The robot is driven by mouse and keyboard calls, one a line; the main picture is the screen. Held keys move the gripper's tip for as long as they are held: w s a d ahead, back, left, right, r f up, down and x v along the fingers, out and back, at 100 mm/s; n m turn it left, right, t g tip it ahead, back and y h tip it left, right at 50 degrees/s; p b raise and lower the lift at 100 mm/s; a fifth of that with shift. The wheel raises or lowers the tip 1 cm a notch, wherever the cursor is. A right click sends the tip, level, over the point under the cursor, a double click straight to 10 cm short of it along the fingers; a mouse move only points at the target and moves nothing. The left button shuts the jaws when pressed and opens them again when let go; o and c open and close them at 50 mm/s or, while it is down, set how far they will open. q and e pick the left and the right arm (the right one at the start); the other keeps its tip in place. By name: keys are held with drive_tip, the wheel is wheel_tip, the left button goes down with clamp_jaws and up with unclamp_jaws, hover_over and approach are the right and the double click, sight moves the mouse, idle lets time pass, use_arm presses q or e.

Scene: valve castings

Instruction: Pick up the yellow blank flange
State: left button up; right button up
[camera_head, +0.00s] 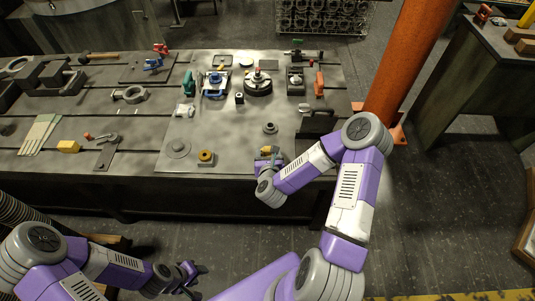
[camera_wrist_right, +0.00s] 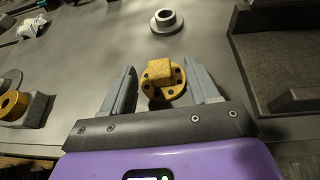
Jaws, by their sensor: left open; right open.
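The yellow blank flange (camera_wrist_right: 176,93) is a round yellow disc with bolt holes and a blocky raised middle. In the right wrist view it lies between the fingers of my right gripper (camera_wrist_right: 161,76), which is open, with a gap on each side. In the head view my right gripper (camera_head: 268,153) is low over the front of the table and largely hides the flange. My left gripper (camera_head: 192,278) is open and empty, in front of the table and away from the flange.
A grey flanged ring (camera_wrist_right: 166,22) lies beyond the flange. A dark angled fixture (camera_head: 316,122) stands to the right. A yellow ring on a grey block (camera_head: 205,157) and a grey disc (camera_head: 177,149) lie to the left. Valve parts (camera_head: 258,83) stand farther back.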

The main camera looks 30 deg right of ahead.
drive_tip(key=shift+x, duration=0.8)
drive_tip(key=shift+a, duration=0.1)
clamp_jaws()
drive_tip(key=shift+r, duration=0.1)
